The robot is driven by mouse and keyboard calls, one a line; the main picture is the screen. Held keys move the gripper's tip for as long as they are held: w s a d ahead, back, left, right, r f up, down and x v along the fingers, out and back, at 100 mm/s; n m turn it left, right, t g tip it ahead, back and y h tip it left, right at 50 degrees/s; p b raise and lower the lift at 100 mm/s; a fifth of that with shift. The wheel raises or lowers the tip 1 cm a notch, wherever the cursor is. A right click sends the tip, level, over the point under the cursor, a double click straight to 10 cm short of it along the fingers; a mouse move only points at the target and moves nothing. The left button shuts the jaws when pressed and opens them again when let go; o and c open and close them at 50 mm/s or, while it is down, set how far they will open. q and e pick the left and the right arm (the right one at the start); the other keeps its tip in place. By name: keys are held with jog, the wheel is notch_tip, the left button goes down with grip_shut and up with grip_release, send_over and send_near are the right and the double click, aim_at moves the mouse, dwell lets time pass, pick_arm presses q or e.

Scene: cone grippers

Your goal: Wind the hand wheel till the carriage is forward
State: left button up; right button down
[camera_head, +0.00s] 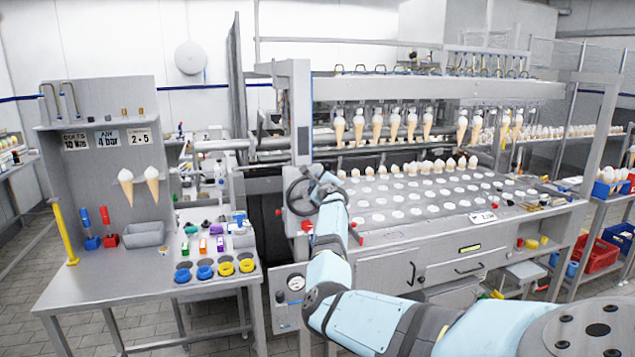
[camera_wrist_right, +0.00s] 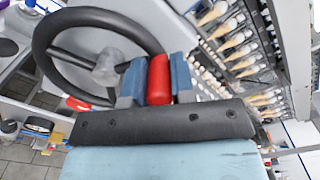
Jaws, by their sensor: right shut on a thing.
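The dark hand wheel (camera_head: 289,198) is on the left front post of the cone machine. It also shows in the right wrist view (camera_wrist_right: 41,48), with a grey hub and spokes. My right gripper (camera_head: 327,183) is at the wheel's right side. In the right wrist view its blue-grey fingers (camera_wrist_right: 157,82) are shut on the wheel's red handle (camera_wrist_right: 159,76), one on each side. The carriage (camera_head: 445,88) appears to be the long overhead beam, with a row of cones (camera_head: 395,125) hanging below it, behind the perforated plate (camera_head: 420,200). My left gripper is not in view.
A side table (camera_head: 150,285) with coloured rings, a grey bin (camera_head: 144,233) and a yellow lever (camera_head: 64,235) stands left of the machine. A shelf rack with red (camera_head: 598,254) and blue crates stands at the right.

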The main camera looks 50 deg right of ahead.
jog(key=shift+s+d+r, duration=0.1)
jog(key=shift+d+r, duration=0.1)
jog(key=shift+r, duration=0.3)
jog(key=c, duration=1)
grip_release()
jog(key=shift+o, duration=0.2)
jog(key=shift+f, duration=0.15)
jog(key=shift+a+f, duration=0.1)
jog(key=shift+f, duration=0.05)
jog(key=shift+w+f, duration=0.25)
jog(key=shift+f, duration=0.05)
jog(key=b+v, duration=0.1)
jog(key=v, duration=1.2)
jog(key=shift+s+a, duration=0.25)
jog(key=shift+s, duration=0.05)
